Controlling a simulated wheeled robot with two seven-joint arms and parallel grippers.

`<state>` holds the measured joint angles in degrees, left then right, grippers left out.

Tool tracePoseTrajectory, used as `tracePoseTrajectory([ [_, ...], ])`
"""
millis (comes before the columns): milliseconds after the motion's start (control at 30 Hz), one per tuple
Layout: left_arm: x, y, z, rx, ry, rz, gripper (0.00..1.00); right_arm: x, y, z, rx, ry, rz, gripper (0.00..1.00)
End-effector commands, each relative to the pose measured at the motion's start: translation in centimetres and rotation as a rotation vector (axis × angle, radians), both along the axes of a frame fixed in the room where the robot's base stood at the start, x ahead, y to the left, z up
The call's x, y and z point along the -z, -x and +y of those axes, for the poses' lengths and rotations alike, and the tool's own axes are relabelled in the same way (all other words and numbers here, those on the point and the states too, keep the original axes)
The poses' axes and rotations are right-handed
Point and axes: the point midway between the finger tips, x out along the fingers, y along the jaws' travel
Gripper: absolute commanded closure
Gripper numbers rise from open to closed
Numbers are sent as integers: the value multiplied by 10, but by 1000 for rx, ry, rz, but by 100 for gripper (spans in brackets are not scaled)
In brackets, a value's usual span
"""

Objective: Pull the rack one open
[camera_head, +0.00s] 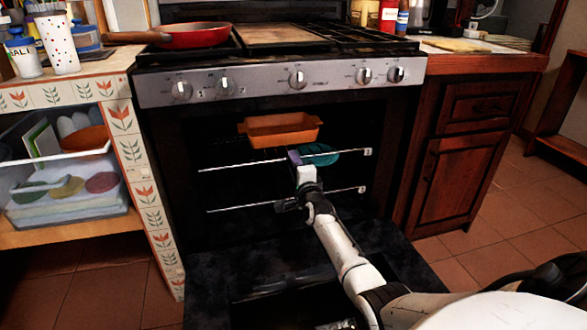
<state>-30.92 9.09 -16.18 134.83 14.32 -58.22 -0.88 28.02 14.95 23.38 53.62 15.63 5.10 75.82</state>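The oven (170,175) stands open below the stove, with its dark door (215,275) folded down in front. Two racks show as thin bright bars: an upper rack (235,166) and a lower rack (235,207). My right arm reaches in from the lower right. My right gripper (294,160) is at the upper rack's front bar, near its middle, and overlaps it in the picture. Its fingers are small and dim, so I cannot tell whether they grip the bar. My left gripper is out of view.
An orange baking dish (280,130) and a teal round dish (318,154) sit in the oven around upper rack level. A red pan (195,36) is on the stove. A tiled counter stands left and a wooden cabinet (458,155) right. Floor shows at both sides.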

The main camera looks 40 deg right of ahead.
Motion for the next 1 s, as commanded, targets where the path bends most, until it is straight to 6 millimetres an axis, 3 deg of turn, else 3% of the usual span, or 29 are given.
tracePoseTrajectory([
  [267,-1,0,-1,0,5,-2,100,-1,-1,-1,0,1,0,75],
  [433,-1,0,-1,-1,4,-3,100,0,-1,-1,0,1,0,100],
  [1000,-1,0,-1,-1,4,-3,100,0,-1,0,-1,1,0,100],
])
